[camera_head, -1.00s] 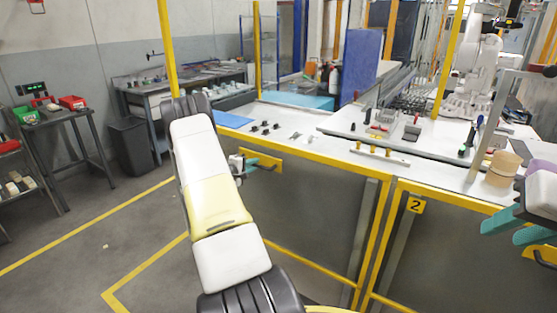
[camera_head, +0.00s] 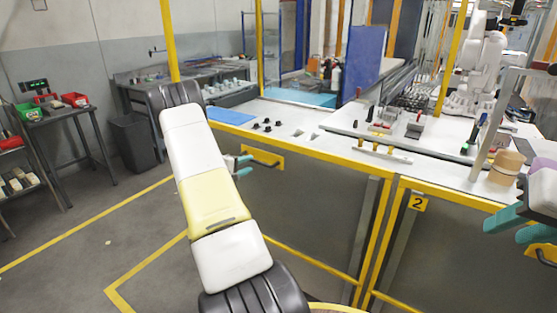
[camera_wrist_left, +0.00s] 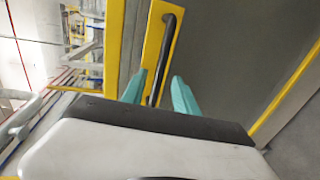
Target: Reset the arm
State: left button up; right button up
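My left arm, white and yellow, crosses the middle of the head view. Its gripper (camera_head: 246,165) shows past the arm, partly hidden, close to a black handle on a yellow plate (camera_head: 262,157) on the cell's front. In the left wrist view the two teal fingers of the left gripper (camera_wrist_left: 159,76) stand apart, with the black handle (camera_wrist_left: 166,50) seen between them. I cannot tell whether they touch it; they are not shut on it. My right gripper (camera_head: 503,230) is at the right edge, teal fingers apart, nothing visible between them.
A yellow-framed workbench (camera_head: 330,147) carries small parts. A white robot arm (camera_head: 484,65) stands behind it. At left are a small table with red and green bins (camera_head: 75,99) and a dark waste bin (camera_head: 133,142). The floor at lower left is clear.

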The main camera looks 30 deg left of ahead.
pick_arm(q)
jog(key=shift+v, duration=1.1)
jog(key=w+d+r+m+g+h, duration=0.1)
jog(key=d+r+m+h, duration=0.15)
jog(key=d+r, duration=0.35)
jog(key=w+d+r+m+g+h, duration=0.1)
jog(key=w+d+r+m+h, duration=0.15)
jog(key=d, duration=0.55)
jog(key=s+d+r+m+g+h, duration=0.1)
jog(key=s+d+r+m+g, duration=0.3)
jog(key=d, duration=0.7)
jog(key=s+d+r+m+g+h, duration=0.25)
jog(key=s+d+r, duration=0.35)
jog(key=d, duration=0.5)
jog(key=s+d+r+m+y, duration=0.1)
jog(key=s+d+m+y, duration=0.1)
jog(key=s, duration=0.5)
jog(key=s+d+r+m+y, duration=0.2)
jog(key=s+y, duration=0.1)
jog(key=s, duration=0.4)
jog(key=s+d+r+m+g+y, duration=0.1)
jog(key=s+d+r+m+y, duration=0.1)
jog(key=s, duration=0.5)
jog(key=shift+s+d, duration=0.25)
jog(key=shift+d, duration=0.15)
